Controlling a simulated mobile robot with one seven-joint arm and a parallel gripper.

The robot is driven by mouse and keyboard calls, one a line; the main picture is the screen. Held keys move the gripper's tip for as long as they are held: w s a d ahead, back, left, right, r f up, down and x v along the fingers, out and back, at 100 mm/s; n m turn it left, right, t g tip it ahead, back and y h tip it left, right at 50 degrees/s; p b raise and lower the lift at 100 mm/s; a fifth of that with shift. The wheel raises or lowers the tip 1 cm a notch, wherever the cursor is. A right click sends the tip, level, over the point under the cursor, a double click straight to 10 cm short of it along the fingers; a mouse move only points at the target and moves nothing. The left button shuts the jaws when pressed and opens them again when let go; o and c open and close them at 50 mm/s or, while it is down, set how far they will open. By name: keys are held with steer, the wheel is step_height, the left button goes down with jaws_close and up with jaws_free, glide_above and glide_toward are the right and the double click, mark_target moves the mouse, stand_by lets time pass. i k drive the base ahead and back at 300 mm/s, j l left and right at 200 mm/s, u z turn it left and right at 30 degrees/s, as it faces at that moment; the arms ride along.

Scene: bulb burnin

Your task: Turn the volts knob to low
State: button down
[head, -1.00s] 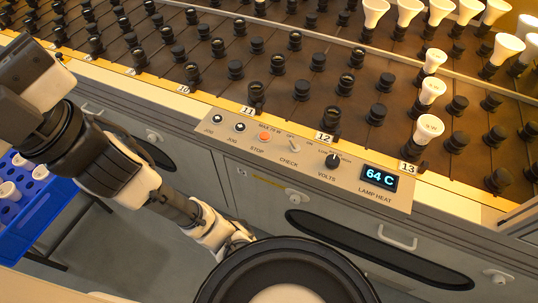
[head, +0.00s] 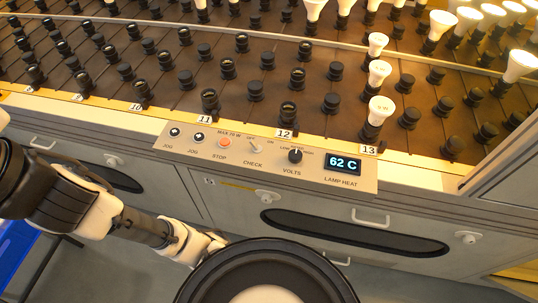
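The volts knob (head: 295,156) is a small black round knob on the beige control panel (head: 225,168) at the front edge of the bench. Small labels sit above it, with "LOW" at its upper left and "HIGH" at its upper right. Its white mark appears to point roughly upward, but is too small to read surely. The panel's display (head: 343,163), to the right of the knob, reads 62 C. Nothing touches the knob.
Left of the knob are the check switch (head: 253,150), the stop button (head: 225,142) and two jog buttons (head: 175,132). Behind stands the dark deck (head: 170,105) with black sockets and white bulbs, some lit. A drawer handle (head: 370,222) juts out below the panel.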

mark_target(295, 156)
steer(key=j, duration=0.85)
steer(key=k+j, duration=0.1)
steer(key=j, duration=0.7)
